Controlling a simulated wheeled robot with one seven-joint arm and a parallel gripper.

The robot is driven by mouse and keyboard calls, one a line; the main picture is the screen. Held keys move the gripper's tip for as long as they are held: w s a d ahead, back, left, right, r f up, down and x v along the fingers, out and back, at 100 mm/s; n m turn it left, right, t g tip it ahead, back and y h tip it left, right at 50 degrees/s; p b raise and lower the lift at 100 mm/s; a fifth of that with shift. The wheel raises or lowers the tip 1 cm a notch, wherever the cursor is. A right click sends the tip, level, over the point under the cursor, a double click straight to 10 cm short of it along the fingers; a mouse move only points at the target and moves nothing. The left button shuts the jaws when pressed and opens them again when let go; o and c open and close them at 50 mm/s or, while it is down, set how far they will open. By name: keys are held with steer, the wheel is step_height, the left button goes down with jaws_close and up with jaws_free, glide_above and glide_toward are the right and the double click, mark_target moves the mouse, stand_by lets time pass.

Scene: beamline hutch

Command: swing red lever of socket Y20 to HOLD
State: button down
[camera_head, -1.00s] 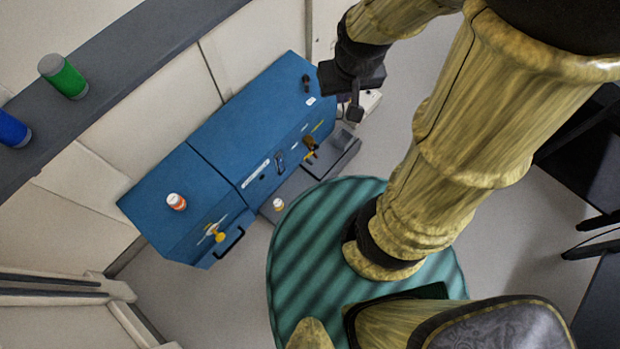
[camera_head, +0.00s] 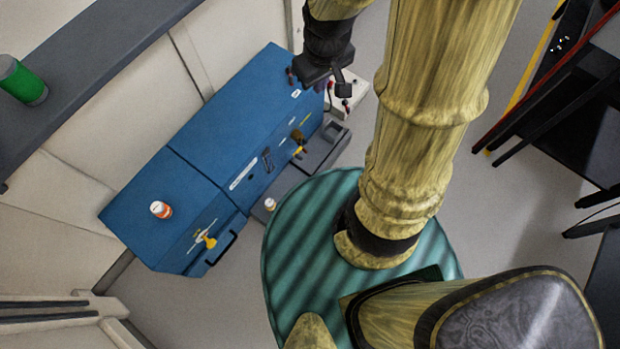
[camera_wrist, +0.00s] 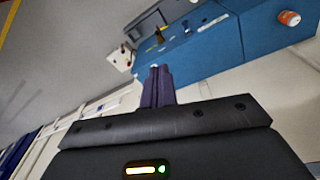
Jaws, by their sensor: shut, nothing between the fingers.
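My gripper (camera_head: 319,86) hangs over the far right end of the blue cabinet in the head view. Its dark purple fingers (camera_wrist: 158,84) are closed together and empty in the wrist view. A small dark, slightly reddish knob or lever (camera_head: 291,76) stands on the cabinet's far end, left of my gripper. A white box (camera_head: 349,92) with small red details is beyond the cabinet; it also shows in the wrist view (camera_wrist: 120,57). No Y20 label is readable, so I cannot tell which part is the red lever or where HOLD lies.
The blue cabinet (camera_head: 222,120) carries an orange-and-white bottle (camera_head: 161,209), a yellow knob (camera_head: 209,240) and a brass-coloured fitting (camera_head: 298,140). A small white bottle (camera_head: 270,204) stands on the grey ledge. A green cylinder (camera_head: 22,80) is on the dark shelf.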

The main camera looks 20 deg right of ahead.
steer(key=w+d+f+n+g+y+b, duration=0.1)
steer(key=w+f+n+b, duration=0.2)
steer(key=f+n+b, duration=0.5)
steer(key=w+d+f+n+g+y+b, duration=0.1)
steer(key=w+f+n+b, duration=0.3)
steer(key=f+b, duration=1.6)
steer(key=w+d+f+n+g+y+b, duration=0.1)
steer(key=f+n+b, duration=1.1)
steer(key=f, duration=3)
steer(key=w+d+g+b, duration=0.1)
steer(key=w+g+b, duration=0.1)
steer(key=w, duration=0.1)
steer(key=shift+d+f, duration=0.15)
steer(key=shift+d, duration=0.25)
steer(key=s+a+f+b, duration=0.5)
steer(key=f+b, duration=0.4)
steer(key=shift+s+f, duration=0.15)
steer(key=shift+s, duration=0.15)
steer(key=shift+a, duration=0.1)
